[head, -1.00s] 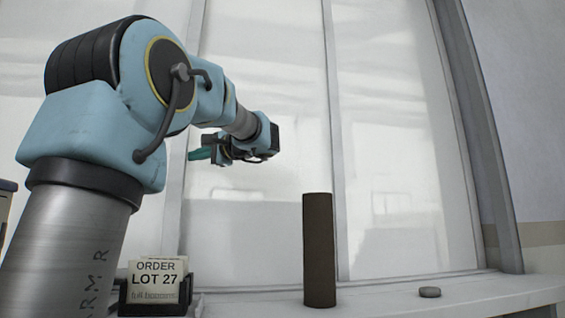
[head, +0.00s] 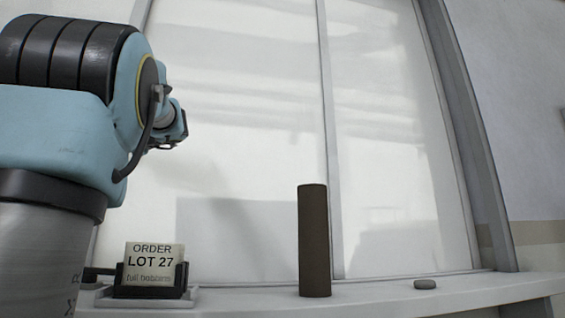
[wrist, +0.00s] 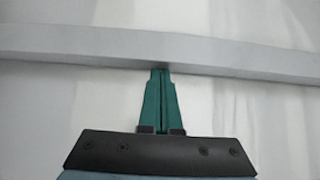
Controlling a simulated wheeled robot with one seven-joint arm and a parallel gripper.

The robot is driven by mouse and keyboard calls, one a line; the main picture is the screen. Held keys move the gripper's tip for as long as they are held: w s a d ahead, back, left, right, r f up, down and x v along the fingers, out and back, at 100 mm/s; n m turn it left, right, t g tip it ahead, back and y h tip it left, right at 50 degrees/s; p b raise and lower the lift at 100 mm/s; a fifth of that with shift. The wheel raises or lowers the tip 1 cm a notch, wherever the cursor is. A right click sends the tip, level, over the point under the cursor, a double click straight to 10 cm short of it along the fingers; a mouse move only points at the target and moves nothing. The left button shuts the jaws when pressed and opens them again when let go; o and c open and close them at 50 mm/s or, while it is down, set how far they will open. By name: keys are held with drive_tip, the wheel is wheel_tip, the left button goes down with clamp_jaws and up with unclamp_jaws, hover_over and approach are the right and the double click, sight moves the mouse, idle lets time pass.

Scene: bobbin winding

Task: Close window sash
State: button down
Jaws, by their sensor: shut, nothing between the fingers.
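The window (head: 240,110) fills the back, with pale panes in grey frames. One upright grey frame bar (head: 325,140) stands near the middle and another at upper left (head: 140,14), partly hidden by my arm. In the wrist view a grey sash bar (wrist: 80,45) crosses the picture with pale glass on both sides. My gripper (wrist: 160,72) has green fingers, shut and empty, with their tips at the lower edge of this bar; I cannot tell whether they touch. In the head view my fingers are hidden behind my arm.
On the white sill (head: 380,293) stand a tall brown cylinder (head: 313,240), a small grey disc (head: 425,285) and a holder with an "ORDER LOT 27" card (head: 152,262). The sill between cylinder and disc is clear.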

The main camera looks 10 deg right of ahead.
drive_tip(key=shift+s+a, duration=0.1)
drive_tip(key=shift+a, duration=0.2)
drive_tip(key=shift+a, duration=0.1)
drive_tip(key=b+v, duration=0.4)
drive_tip(key=v, duration=0.7)
drive_tip(key=shift+d, duration=0.25)
